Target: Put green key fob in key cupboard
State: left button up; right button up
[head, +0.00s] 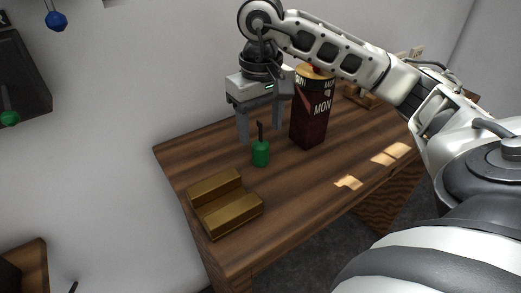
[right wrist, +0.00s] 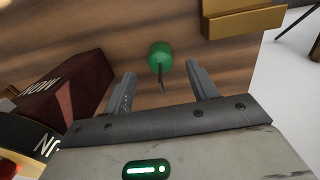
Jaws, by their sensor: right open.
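A green key fob (head: 260,153) with a thin dark stem stands on the wooden desk. It also shows in the right wrist view (right wrist: 160,55), just beyond the fingertips and between their lines. My right gripper (head: 260,134) is open, pointing down over the fob with one finger to each side; whether it touches the fob is unclear. In the right wrist view the space between the fingers (right wrist: 161,74) holds only the stem. A dark panel (head: 28,72), perhaps the key cupboard, is on the wall at the left, cut by the frame edge. My left gripper is not in view.
A dark red box (head: 310,118) stands close beside my right gripper. A brass-coloured stepped holder (head: 232,212) lies near the desk's left edge (head: 187,228). Another green fob (head: 9,119) shows in front of the panel, and a blue one (head: 56,21) hangs above it.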

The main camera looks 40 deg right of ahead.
notch_tip(320, 180, down, 2)
jog(key=shift+f, duration=0.4)
jog(key=c, duration=1.2)
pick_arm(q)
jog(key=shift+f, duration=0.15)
pick_arm(e)
jog(key=shift+o, duration=0.2)
jog(key=shift+r, duration=0.15)
